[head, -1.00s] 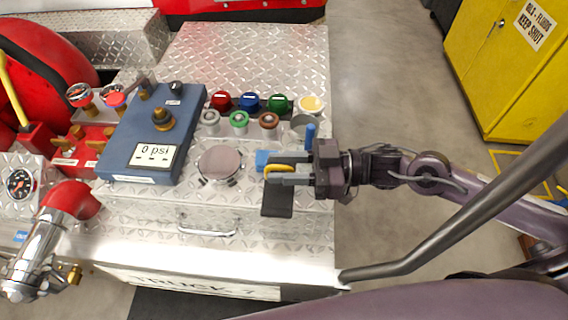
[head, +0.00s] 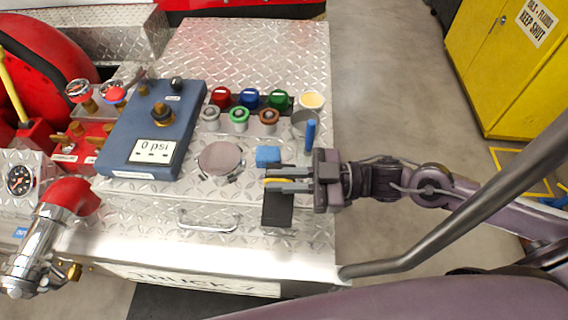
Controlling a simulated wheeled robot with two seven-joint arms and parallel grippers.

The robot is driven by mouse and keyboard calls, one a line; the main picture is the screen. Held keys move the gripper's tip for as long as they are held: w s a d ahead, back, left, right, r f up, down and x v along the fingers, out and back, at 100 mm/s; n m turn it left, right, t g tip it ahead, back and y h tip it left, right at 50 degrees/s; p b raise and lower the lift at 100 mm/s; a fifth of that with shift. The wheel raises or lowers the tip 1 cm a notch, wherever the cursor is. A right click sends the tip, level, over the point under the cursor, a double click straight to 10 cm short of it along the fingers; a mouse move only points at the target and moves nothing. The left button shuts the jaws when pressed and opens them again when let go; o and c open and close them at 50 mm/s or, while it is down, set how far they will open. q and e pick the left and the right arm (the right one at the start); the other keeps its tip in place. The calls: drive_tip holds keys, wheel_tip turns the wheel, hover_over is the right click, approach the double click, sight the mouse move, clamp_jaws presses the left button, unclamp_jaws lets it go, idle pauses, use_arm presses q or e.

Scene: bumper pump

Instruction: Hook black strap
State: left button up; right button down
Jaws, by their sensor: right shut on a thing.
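My right gripper (head: 270,181) comes in from the right, over the right part of the silver bumper deck. A narrow yellow piece (head: 276,181) shows between its fingers. The black strap (head: 278,212) shows as a flat dark strip just below the fingers, lying toward the front edge. The gripper appears shut on this strap at its yellow end; the fingers hide how the two join. A blue block (head: 268,155) sits just behind the fingertips. My left gripper is not in view.
A round metal cap (head: 220,158) lies left of the gripper. A blue upright handle (head: 310,134) stands close behind it. Coloured caps (head: 250,98), a blue 0 psi gauge box (head: 153,130) and a front handle (head: 208,222) are nearby. The back deck is clear.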

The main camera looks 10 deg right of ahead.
drive_tip(key=shift+s+a+f, duration=0.2)
drive_tip(key=shift+s+f, duration=0.3)
drive_tip(key=shift+s, duration=0.15)
drive_tip(key=shift+s+f, duration=0.25)
drive_tip(key=shift+f, duration=0.1)
drive_tip(key=c, duration=1.5)
unclamp_jaws()
drive_tip(key=shift+a, duration=0.1)
drive_tip(key=shift+r, duration=0.1)
drive_tip(key=shift+d, duration=0.5)
drive_tip(key=shift+p+v, duration=0.75)
drive_tip(key=shift+v, duration=2.7)
